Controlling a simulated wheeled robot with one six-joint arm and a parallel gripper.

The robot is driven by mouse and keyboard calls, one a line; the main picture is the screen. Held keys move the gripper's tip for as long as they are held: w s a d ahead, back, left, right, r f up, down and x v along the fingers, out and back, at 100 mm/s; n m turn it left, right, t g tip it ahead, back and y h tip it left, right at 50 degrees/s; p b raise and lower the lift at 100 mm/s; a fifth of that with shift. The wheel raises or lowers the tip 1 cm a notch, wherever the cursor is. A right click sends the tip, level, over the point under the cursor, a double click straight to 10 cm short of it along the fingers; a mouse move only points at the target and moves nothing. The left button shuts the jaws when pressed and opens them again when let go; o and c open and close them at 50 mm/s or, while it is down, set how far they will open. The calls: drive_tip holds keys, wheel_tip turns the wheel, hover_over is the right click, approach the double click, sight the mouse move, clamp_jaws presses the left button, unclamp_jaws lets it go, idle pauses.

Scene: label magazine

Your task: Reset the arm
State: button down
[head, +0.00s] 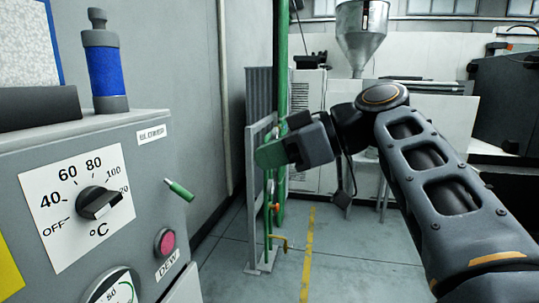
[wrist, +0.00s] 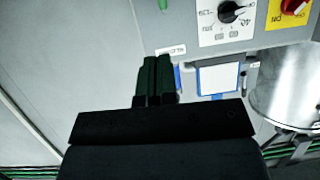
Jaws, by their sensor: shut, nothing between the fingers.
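My arm reaches in from the right of the head view, bent at the elbow. My gripper (head: 268,155) points left, in the open space to the right of the grey machine panel (head: 150,150). In the wrist view my gripper (wrist: 157,62) shows as two dark fingers pressed together, with nothing between them. The fingers appear apart from the panel.
The panel carries a temperature knob (head: 98,203), a green lever (head: 179,190) and a pink button (head: 167,242). A blue-banded cylinder (head: 105,70) stands on top. A green pipe (head: 280,90) and grey rail stand behind my gripper.

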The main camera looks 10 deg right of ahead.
drive_tip(key=s+d+f+m+h+p, duration=0.3)
drive_tip(key=f+m+h+p, duration=0.3)
drive_tip(key=p, duration=0.6)
drive_tip(key=s+d+f+m+h+p, duration=0.3)
drive_tip(key=d+f+m+h+p, duration=0.2)
drive_tip(key=p, duration=0.6)
wheel_tip(320, 180, down, 2)
drive_tip(key=m+h, duration=0.1)
drive_tip(key=m, duration=0.1)
drive_tip(key=shift+d+m+g+h+p, duration=0.3)
drive_tip(key=shift+m+g+p, duration=0.1)
drive_tip(key=shift+a+f, duration=0.1)
